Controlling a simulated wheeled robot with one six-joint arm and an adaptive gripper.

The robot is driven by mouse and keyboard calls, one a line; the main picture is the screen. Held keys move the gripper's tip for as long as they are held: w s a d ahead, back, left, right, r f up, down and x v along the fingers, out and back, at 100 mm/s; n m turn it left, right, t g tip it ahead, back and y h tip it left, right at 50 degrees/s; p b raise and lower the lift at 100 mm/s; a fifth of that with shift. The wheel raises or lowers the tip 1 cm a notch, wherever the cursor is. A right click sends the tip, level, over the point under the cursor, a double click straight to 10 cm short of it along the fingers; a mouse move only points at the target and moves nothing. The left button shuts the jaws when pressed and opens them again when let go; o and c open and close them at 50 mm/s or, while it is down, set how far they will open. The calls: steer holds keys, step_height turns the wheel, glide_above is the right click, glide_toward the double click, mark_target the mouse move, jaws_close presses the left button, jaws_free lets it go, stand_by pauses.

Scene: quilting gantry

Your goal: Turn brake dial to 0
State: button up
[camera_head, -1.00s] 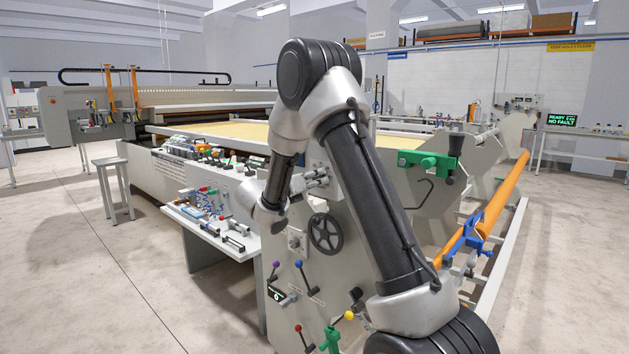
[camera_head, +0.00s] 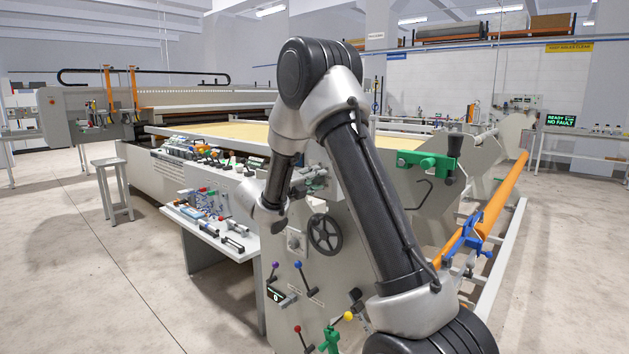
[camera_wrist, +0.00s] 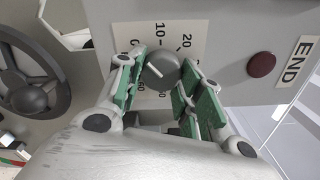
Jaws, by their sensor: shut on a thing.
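The brake dial is a round grey knob (camera_wrist: 166,65) with a short white pointer line, seen in the wrist view. It sits on a pale scale plate (camera_wrist: 145,32) with printed 10 and 20; the marks at the plate's left are partly covered by a finger. The pointer line slants toward the upper left, but its exact mark is hard to read. My gripper (camera_wrist: 162,71) has green-padded fingers on both sides of the knob and is shut on it. In the head view my arm largely hides the dial.
In the wrist view, a dark handwheel (camera_wrist: 30,90) is left of the dial, and a dark red button (camera_wrist: 261,64) and END label (camera_wrist: 298,60) are right.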

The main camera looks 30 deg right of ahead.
steer(key=shift+n, duration=0.5)
steer(key=o, duration=1)
steer(key=shift+o, duration=0.2)
steer(key=shift+a, duration=0.1)
steer(key=v, duration=1.2)
